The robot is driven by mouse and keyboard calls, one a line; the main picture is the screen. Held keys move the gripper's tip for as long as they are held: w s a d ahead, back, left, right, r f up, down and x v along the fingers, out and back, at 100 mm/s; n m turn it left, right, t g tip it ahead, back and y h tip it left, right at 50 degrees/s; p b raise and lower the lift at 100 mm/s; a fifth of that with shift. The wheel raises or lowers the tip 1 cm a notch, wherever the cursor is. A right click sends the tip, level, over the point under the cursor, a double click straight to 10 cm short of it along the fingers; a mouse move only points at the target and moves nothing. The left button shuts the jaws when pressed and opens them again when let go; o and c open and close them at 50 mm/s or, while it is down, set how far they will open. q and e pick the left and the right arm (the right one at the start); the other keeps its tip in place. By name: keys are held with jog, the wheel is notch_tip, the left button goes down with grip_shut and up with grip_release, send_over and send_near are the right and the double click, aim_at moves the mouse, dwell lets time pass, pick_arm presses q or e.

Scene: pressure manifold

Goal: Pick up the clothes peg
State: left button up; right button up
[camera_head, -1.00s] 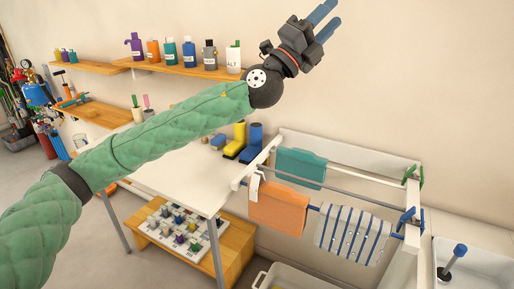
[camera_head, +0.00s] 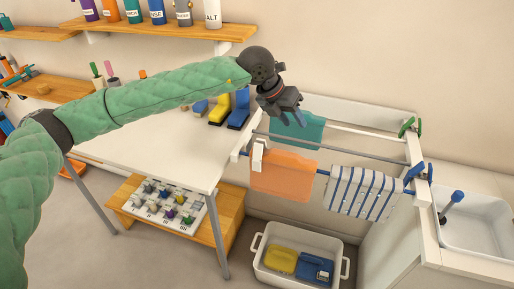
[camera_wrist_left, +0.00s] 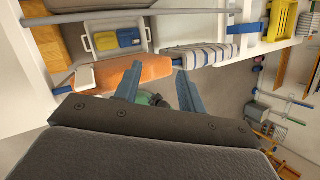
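A small white peg-like piece (camera_head: 259,154) hangs at the left end of the orange cloth (camera_head: 283,175) on the drying rack; I cannot tell for sure that it is the clothes peg. It also shows in the left wrist view (camera_wrist_left: 85,77). Blue clips (camera_head: 413,173) and green clips (camera_head: 407,126) sit at the rack's right end. My left gripper (camera_head: 290,114) is above the rack, over the teal cloth (camera_head: 302,131), pointing down. In the left wrist view its two blue fingers (camera_wrist_left: 158,76) are apart with nothing between them. My right gripper is not in view.
A striped cloth (camera_head: 364,192) hangs right of the orange one. A white tub (camera_head: 272,276) with yellow and blue items stands below. A white table (camera_head: 160,158) is left, a sink (camera_head: 480,228) right.

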aim_at(260, 142)
pick_arm(q)
jog(key=a+y, duration=0.1)
jog(key=a+f+y, duration=0.1)
jog(key=a, duration=0.1)
jog(key=a+f+n+y, duration=0.1)
jog(key=a, duration=0.1)
jog(key=shift+w, duration=0.4)
jog(key=a+y, duration=0.1)
jog(key=a+n+y, duration=0.1)
jog(key=a, duration=0.1)
jog(key=shift+s+a+f+n+y, duration=0.3)
jog(key=shift+s+a+n+y, duration=0.1)
jog(key=shift+a, duration=0.15)
jog(key=shift+w+f+n+p, duration=0.15)
jog(key=shift+f+n+p, duration=0.3)
jog(key=shift+f, duration=0.75)
jog(key=f+p, duration=0.3)
jog(key=f, duration=0.1)
jog(key=shift+w+d+f, duration=0.1)
jog(key=shift+w+d, duration=0.1)
jog(key=shift+w, duration=0.1)
jog(key=shift+f+p, duration=0.4)
jog(key=shift+f, duration=0.2)
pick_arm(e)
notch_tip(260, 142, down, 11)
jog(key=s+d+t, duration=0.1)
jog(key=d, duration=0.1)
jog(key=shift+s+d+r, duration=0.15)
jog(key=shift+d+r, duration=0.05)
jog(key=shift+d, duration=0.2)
